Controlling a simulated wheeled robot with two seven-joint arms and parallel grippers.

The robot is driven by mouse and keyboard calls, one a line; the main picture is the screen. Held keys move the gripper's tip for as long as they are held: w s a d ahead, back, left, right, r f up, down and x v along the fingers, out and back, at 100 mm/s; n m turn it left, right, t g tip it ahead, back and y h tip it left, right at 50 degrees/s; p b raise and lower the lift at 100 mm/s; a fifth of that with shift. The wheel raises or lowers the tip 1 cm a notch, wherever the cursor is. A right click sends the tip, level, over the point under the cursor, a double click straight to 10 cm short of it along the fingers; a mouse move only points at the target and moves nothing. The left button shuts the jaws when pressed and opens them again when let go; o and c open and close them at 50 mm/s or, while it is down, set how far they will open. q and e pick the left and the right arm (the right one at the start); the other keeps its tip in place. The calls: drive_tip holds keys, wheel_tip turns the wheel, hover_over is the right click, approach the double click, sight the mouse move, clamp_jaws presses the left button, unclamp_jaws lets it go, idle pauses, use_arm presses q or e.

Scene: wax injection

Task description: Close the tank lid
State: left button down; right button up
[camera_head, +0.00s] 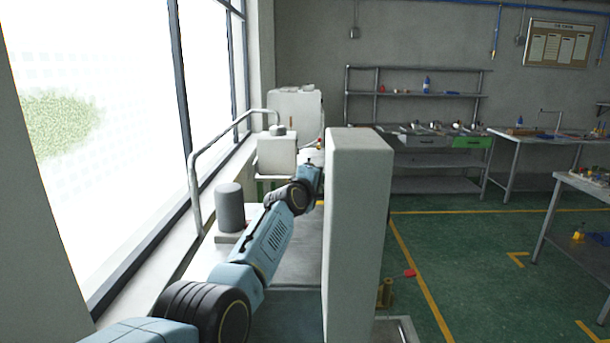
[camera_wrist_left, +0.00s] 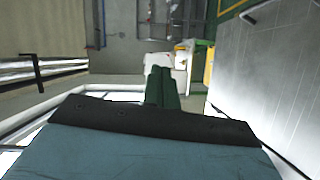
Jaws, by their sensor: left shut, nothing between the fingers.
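A tall pale slab (camera_head: 357,230) stands upright in the middle of the head view. It may be the raised tank lid, but I cannot tell for sure. My left arm reaches forward along its left side, and my left gripper (camera_head: 318,165) is at the slab's far left edge, partly hidden by it. In the left wrist view, my left gripper (camera_wrist_left: 161,72) shows two dark green fingers together, with nothing between them. A grey metallic panel (camera_wrist_left: 270,75) lies just right of the fingers, apart from them. My right gripper is not in view.
A grey cylinder (camera_head: 230,207) stands left of my arm by the window rail (camera_head: 194,180). White box-like units (camera_head: 277,153) stand behind. Shelves (camera_head: 430,95) line the back wall, with a workbench (camera_head: 575,190) at right. Green floor (camera_head: 455,250) is open between.

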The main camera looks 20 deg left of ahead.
use_arm(q)
drive_tip(key=d+f, duration=0.1)
drive_tip(key=w+d+f, duration=0.1)
drive_tip(key=shift+d+f, duration=0.1)
drive_tip(key=shift+d, duration=0.3)
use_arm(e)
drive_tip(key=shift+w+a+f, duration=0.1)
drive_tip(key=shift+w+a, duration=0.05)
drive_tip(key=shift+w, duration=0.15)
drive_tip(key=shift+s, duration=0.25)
